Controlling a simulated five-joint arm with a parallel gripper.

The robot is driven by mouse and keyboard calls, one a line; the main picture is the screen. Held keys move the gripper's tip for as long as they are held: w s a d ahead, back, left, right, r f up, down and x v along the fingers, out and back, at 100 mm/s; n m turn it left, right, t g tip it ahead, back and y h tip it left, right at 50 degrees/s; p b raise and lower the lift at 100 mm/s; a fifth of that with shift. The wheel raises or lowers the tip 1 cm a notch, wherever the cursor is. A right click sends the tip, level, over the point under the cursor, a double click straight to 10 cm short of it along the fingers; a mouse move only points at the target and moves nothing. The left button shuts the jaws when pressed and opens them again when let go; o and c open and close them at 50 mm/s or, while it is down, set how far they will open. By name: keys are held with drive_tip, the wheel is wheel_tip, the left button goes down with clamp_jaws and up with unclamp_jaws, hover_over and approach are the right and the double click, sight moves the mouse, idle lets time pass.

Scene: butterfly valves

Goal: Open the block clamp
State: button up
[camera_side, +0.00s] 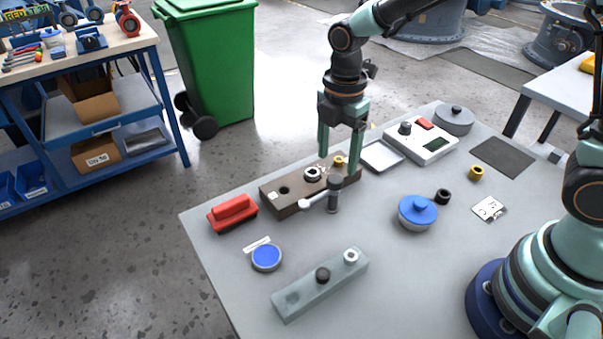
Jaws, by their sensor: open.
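A brown block (300,197) lies on the grey table, with a dark hole, a white-rimmed ring (312,173) and a small brass piece (338,160) on its top. At the block's near side stands a dark grey clamp post (334,190). Its light grey lever (314,200) sticks out to the left and ends in a round knob. My gripper (340,163) points down over the right end of the block, open, with its two green fingers apart. The brass piece shows between the fingers; I cannot tell whether they touch it or the block.
A red-handled block (232,212) is left of the brown block. A pale grey-green block (320,287), a blue disc (266,257) and a blue-lidded round part (418,212) lie nearer. A white tray (382,156) and a white meter (421,141) stand right of my gripper.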

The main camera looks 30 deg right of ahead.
sight(335, 178)
wheel_tip(335, 178, up, 7)
drive_tip(key=shift+r, duration=0.15)
idle(0.4)
drive_tip(key=s+d+r+m+t, duration=0.2)
drive_tip(key=s+d+m, duration=0.2)
drive_tip(key=m, duration=0.6)
drive_tip(key=s+d+r+m+t, duration=0.3)
drive_tip(key=s+d+m, duration=0.2)
drive_tip(key=m, duration=0.5)
drive_tip(key=shift+d+t, duration=0.3)
drive_tip(key=shift+d, duration=0.7)
